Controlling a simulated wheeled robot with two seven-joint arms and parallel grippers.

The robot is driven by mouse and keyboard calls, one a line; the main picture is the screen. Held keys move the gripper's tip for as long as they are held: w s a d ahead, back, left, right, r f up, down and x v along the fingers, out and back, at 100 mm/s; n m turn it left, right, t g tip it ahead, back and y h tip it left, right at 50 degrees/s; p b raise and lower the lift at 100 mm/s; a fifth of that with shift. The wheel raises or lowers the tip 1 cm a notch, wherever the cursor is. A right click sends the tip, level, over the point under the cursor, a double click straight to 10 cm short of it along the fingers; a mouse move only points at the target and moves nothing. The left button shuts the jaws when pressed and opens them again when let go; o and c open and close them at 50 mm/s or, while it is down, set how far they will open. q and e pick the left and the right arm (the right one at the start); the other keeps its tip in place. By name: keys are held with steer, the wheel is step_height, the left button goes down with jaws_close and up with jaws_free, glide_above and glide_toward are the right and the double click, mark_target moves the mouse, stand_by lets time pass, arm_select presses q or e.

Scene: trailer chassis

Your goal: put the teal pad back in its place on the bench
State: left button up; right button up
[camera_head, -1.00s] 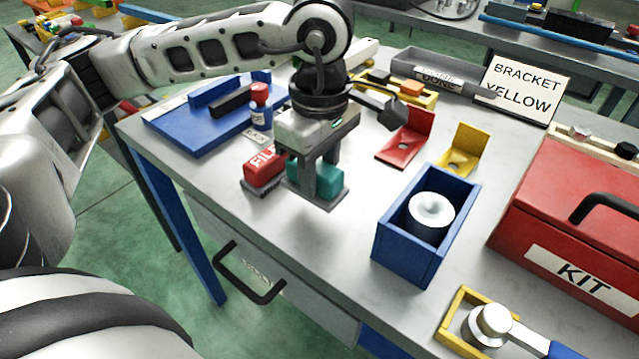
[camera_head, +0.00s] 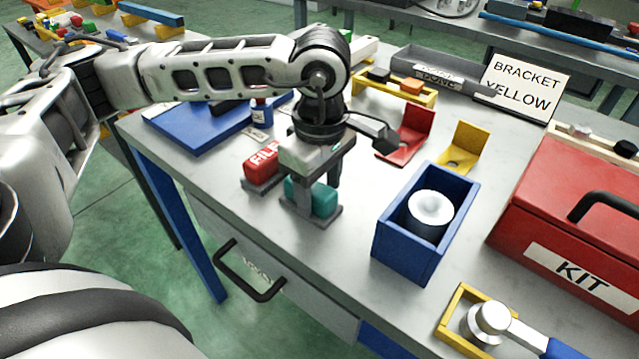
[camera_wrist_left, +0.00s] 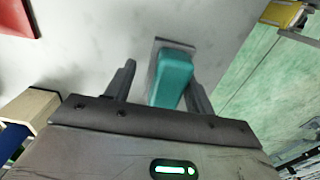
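The teal pad (camera_head: 324,200) sits on a thin grey base (camera_head: 318,219) on the bench top (camera_head: 350,262), near its front edge. My left gripper (camera_head: 318,190) points down over the pad, with one finger on either side of it. In the left wrist view the teal pad (camera_wrist_left: 173,76) lies between the fingers of the left gripper (camera_wrist_left: 160,82). A clear gap separates it from the left-hand finger, while it is close to the right-hand one; contact there cannot be told. The gripper looks open. Its fingers hide part of the pad. My right gripper is out of view.
A red block marked FILE (camera_head: 264,164) stands close by on the left. A blue box (camera_head: 398,250) with a round part stands to the right, near brackets in red (camera_head: 413,126) and yellow (camera_head: 463,143). A red KIT box (camera_head: 570,210) fills the far right.

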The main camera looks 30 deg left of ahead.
mark_target(320, 184)
arm_select(q)
step_height(320, 184, up, 12)
steer(key=shift+r, duration=0.2)
stand_by(0.4)
steer(key=shift+d, duration=0.1)
